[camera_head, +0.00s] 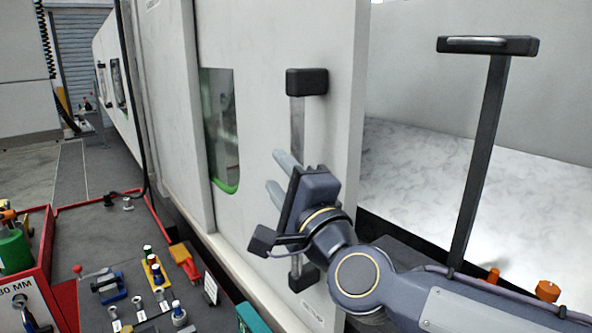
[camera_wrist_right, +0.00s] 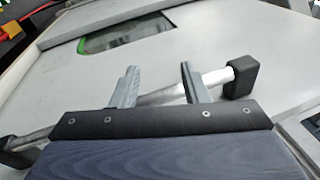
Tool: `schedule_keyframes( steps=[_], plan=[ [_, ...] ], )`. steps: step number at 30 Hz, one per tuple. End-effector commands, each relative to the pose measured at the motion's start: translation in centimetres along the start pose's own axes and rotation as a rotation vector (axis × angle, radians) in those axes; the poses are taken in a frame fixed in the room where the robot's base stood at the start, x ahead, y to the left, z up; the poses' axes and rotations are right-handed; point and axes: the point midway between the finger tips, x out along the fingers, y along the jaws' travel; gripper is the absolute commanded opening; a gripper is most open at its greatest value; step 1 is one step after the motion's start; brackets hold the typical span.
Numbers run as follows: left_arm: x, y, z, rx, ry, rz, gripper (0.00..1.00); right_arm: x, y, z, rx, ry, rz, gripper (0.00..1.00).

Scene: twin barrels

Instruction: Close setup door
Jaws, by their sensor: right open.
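The white door (camera_head: 270,60) stands at the centre of the head view, with an opening to the right of its edge. It carries a long handle bar (camera_head: 297,118) with black end blocks. The bar runs slanted across the right wrist view (camera_wrist_right: 215,77). My right gripper (camera_head: 281,174) is open at the middle of the handle. Its two fingers (camera_wrist_right: 158,76) point towards the door and overlap the bar in view. I cannot tell whether they touch it. My gripper and wrist hide part of the bar in the head view. My left gripper is out of view.
A green-edged window (camera_head: 220,130) is left of the handle. A black post (camera_head: 482,150) with a flat top stands right, before a pale marbled surface (camera_head: 470,180). Red-edged trays (camera_head: 75,225) with tools and small parts lie at lower left.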

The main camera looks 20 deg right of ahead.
Motion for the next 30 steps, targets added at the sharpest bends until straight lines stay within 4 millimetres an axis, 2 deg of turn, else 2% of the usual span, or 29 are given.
schedule_keyframes(
  steps=[1, 3, 5, 8, 12, 16, 20, 30],
  plan=[
    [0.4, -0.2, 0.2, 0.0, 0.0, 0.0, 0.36, 1.2, -1.1, 0.6, 0.148, 0.049, -0.07, 0.41],
    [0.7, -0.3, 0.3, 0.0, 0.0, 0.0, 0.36, 2.2, -2.7, 0.6, 0.368, 0.139, -0.169, 0.41],
    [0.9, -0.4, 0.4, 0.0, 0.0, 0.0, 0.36, 2.7, -3.4, 0.4, 0.543, 0.218, -0.24, 0.41],
    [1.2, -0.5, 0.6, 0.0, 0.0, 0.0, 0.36, 2.7, -3.2, 0.1, 0.8, 0.357, -0.337, 0.41],
    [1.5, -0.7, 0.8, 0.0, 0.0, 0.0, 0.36, 1.7, -1.4, -0.1, 1.064, 0.55, -0.437, 0.41],
    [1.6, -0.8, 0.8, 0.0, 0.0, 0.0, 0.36, 0.5, 0.1, 0.1, 1.194, 0.683, -0.497, 0.41],
    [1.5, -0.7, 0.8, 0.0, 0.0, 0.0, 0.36, 0.1, 0.6, -0.1, 1.235, 0.74, -0.525, 0.41],
    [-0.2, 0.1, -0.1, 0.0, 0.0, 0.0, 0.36, 3.2, 0.5, -3.9, 1.234, 0.746, -0.531, 0.41]
  ],
)
